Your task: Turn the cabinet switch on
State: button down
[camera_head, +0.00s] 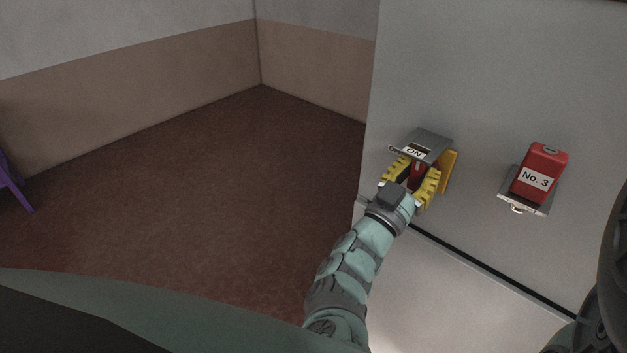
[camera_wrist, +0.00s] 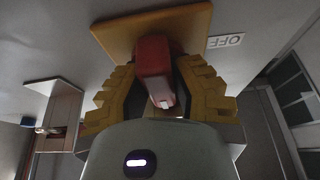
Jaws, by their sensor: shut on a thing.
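The cabinet switch is on the grey cabinet face (camera_head: 480,90), with a yellow backing plate (camera_head: 449,172), a grey hood marked "ON" (camera_head: 428,143) and a red lever (camera_head: 417,174). In the wrist view, the red lever (camera_wrist: 153,66) stands out from the yellow plate (camera_wrist: 190,28), beside an "OFF" label (camera_wrist: 224,41). My gripper (camera_head: 412,175) has its yellow fingers on both sides of the lever and is shut on it. In the wrist view, the gripper fingers (camera_wrist: 158,95) flank the lever. The fingers partly hide the lever in the head view.
A red box labelled "No. 3" (camera_head: 538,175) on a grey bracket sits on the cabinet to the right of the switch. A purple piece of furniture (camera_head: 12,185) shows at the far left. The brown floor (camera_head: 200,200) left of the cabinet is clear.

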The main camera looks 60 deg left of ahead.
jog(key=c, duration=0.8)
grip_release()
jog(key=shift+w, duration=0.1)
jog(key=v, duration=1.2)
